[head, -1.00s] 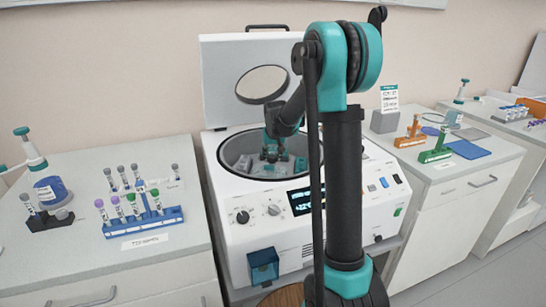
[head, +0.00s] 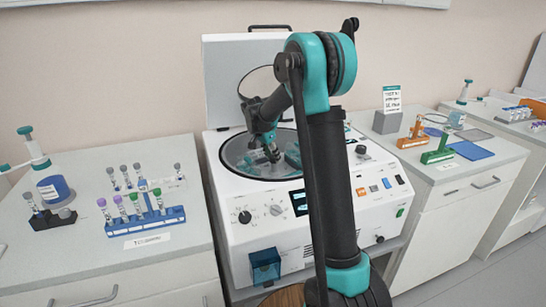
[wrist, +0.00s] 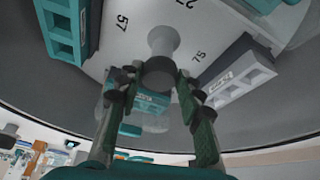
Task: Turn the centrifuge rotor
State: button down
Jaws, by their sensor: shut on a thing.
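The white centrifuge (head: 237,215) stands in the middle with its lid (head: 232,80) up and its round bowl open. The rotor (wrist: 118,30) is a light numbered plate in the bowl. It carries a teal tube holder (wrist: 62,25), a grey one (wrist: 240,78) and another teal one behind my fingers. A teal holder also shows in the head view (head: 293,156). My gripper (head: 271,154) reaches down into the bowl. In the wrist view its fingers (wrist: 160,82) stand on either side of the grey central knob (wrist: 162,42) and are shut on it.
A blue tube rack (head: 145,222) and a dark rack (head: 53,218) stand on the left bench. Orange (head: 412,139) and green (head: 437,154) racks stand on the right bench. The bowl's wall surrounds my gripper closely.

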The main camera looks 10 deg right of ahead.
jog(key=shift+w+m+g, duration=0.1)
jog(key=shift+m+g, duration=0.3)
jog(key=shift+m, duration=0.7)
jog(key=c, duration=1)
grip_release()
jog(key=v, duration=1.2)
jog(key=shift+a, duration=0.2)
